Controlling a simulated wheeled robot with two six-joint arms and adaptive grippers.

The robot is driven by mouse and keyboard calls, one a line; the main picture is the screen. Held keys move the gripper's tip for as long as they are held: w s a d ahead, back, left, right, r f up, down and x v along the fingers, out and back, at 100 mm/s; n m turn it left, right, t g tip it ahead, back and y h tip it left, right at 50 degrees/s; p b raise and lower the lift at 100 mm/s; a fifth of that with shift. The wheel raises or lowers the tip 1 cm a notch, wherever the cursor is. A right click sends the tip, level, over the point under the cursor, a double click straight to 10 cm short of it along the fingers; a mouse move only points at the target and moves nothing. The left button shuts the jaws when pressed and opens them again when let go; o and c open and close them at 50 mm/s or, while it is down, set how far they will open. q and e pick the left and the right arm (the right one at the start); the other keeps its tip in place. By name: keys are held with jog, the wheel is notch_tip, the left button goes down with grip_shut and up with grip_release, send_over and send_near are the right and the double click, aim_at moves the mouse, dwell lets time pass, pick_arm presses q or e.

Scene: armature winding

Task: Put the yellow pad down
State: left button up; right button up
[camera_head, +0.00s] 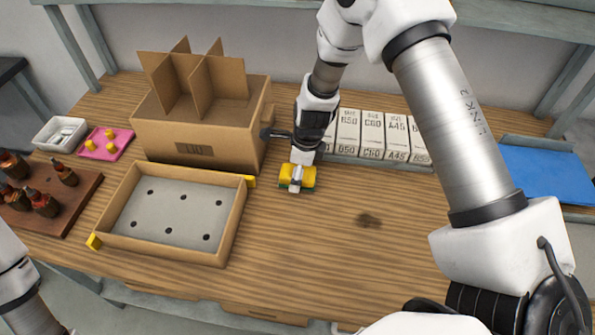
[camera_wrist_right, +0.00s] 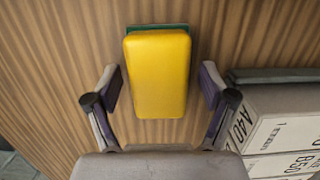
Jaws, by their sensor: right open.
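The yellow pad (camera_head: 309,177) has a green underside and lies on the wooden table, right of the shallow tray. In the right wrist view the yellow pad (camera_wrist_right: 158,75) is between the two fingers, with its green edge showing at the far end. My right gripper (camera_head: 297,178) is over the pad, pointing down. In the right wrist view the right gripper (camera_wrist_right: 162,88) is open, with a gap on each side of the pad. My left arm shows only at the lower left edge of the head view; its gripper is out of frame.
A shallow cardboard tray (camera_head: 231,222) with dark holes in its floor stands left of the pad. A taller cardboard box (camera_head: 200,135) with dividers is behind it. White labelled boxes (camera_head: 372,135) stand behind right. The table front right is clear around a dark stain (camera_head: 368,220).

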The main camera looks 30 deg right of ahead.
aim_at(305, 172)
jog(key=shift+r, duration=0.1)
notch_tip(305, 172, up, 12)
jog(key=s+d+p, duration=0.1)
jog(key=shift+d, duration=0.2)
jog(key=shift+s, duration=0.1)
dwell(0.3)
